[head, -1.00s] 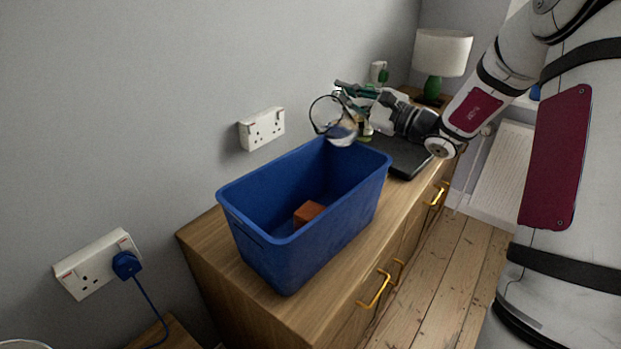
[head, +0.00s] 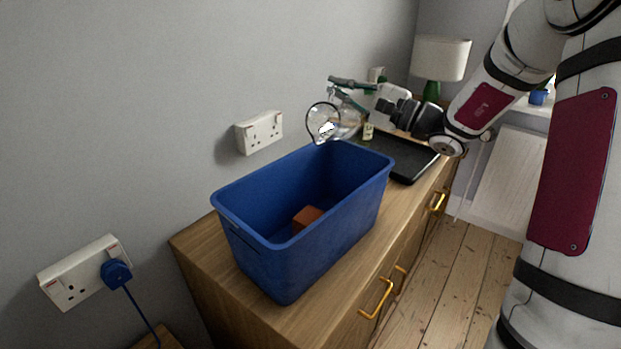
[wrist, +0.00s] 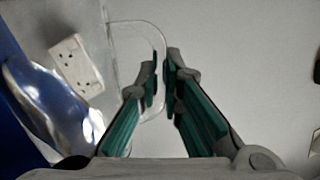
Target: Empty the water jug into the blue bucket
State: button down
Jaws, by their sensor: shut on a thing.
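The clear glass jug (head: 347,118) is above the far end of the blue bucket (head: 325,245), tipped with its round mouth facing left. A bright patch shows at its mouth; I cannot tell whether it is water or glare. My gripper (head: 352,84) is shut on the jug's handle. In the wrist view the teal fingers (wrist: 160,75) close around the clear handle (wrist: 128,24), and the shiny jug body (wrist: 55,110) is at left, beside a dark blue part of the bucket (wrist: 14,85). An orange-brown block (head: 306,218) lies inside the bucket.
The bucket stands on a wooden cabinet (head: 225,262) against the grey wall. A black tray-like slab (head: 408,160) lies behind it, with a lamp (head: 440,60) farther back. A wall socket (head: 260,132) is close to the jug. A small bottle (head: 368,131) stands near the gripper.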

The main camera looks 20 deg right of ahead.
aim_at(332, 98)
jog(key=shift+s+a+n+b, duration=0.2)
jog(key=shift+n+b, duration=0.1)
jog(key=shift+n, duration=0.1)
jog(key=shift+s+a+f+n+y+b, duration=0.3)
jog(key=shift+s+a+f+n+b, duration=0.35)
jog(key=shift+s+a+n+b, duration=0.35)
jog(key=shift+f+b, duration=0.15)
jog(key=shift+b, duration=0.15)
jog(key=shift+s+a+r+n+g+y+b, duration=0.35)
jog(key=shift+s+a+r+n+b, duration=0.3)
jog(key=shift+n+b, duration=0.5)
dwell(0.6)
jog(key=shift+s+a+r+n+g+b, duration=0.2)
jog(key=shift+s+a+n+b, duration=0.2)
jog(key=shift+n+b, duration=0.3)
jog(key=shift+s+a+r+n+g+b, duration=0.2)
jog(key=shift+s+a+n+b, duration=0.15)
jog(key=shift+n+b, duration=0.25)
